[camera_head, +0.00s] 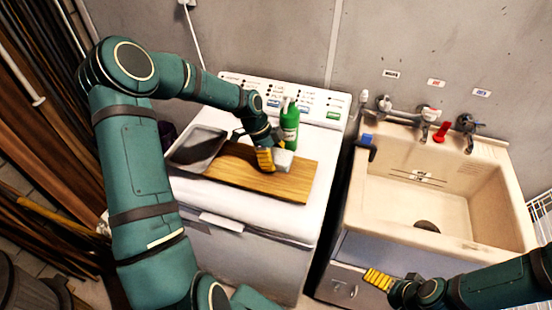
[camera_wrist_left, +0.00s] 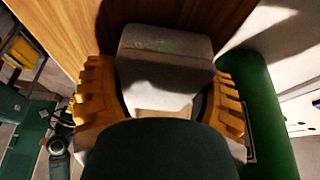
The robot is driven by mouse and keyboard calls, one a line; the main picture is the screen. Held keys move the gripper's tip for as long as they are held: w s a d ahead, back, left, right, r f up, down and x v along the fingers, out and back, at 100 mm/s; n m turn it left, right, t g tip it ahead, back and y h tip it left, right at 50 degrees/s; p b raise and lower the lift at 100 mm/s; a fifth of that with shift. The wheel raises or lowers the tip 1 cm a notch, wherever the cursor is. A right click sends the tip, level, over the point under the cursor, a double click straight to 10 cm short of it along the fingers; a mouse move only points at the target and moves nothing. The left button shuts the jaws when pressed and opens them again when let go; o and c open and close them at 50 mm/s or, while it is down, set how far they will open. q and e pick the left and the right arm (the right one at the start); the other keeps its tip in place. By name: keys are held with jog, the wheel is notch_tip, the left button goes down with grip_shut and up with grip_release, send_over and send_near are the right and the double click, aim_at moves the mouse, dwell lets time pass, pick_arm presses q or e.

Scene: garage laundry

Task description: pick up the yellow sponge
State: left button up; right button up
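A pale cream-grey block (camera_head: 283,159), the only sponge-like thing I see, is at the wooden board on the washing machine; it looks greyer than yellow. In the left wrist view the block (camera_wrist_left: 165,60) sits between the yellow finger pads of my left gripper (camera_wrist_left: 162,95). The pads are apart, one on each side of it, with dark strips along their inner edges. I cannot tell whether they press on it. In the head view my left gripper (camera_head: 270,158) is low over the board and partly covers the block. My right gripper (camera_head: 380,279) is low in front of the sink, far from the block.
The wooden board (camera_head: 225,168) lies on the white washing machine (camera_head: 270,222). A green bottle (camera_head: 290,128) stands just behind the block, and shows close at right in the wrist view (camera_wrist_left: 262,100). A grey tray (camera_head: 197,146) is left. The beige sink (camera_head: 455,172) is right.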

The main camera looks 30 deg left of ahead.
aim_at(274, 155)
pick_arm(q)
jog(key=shift+c, duration=0.4)
jog(key=shift+r, duration=0.1)
jog(key=shift+r, duration=0.45)
jog(key=v, duration=0.2)
jog(key=shift+a+r, duration=0.1)
jog(key=shift+r, duration=0.2)
jog(key=s+a, duration=0.1)
jog(key=a, duration=0.4)
jog(key=s+a, duration=0.1)
jog(key=a, duration=0.5)
jog(key=s+a, duration=0.2)
jog(key=a, duration=0.3)
jog(key=shift+a, duration=0.3)
jog(key=shift+o, duration=1)
jog(key=c, duration=0.5)
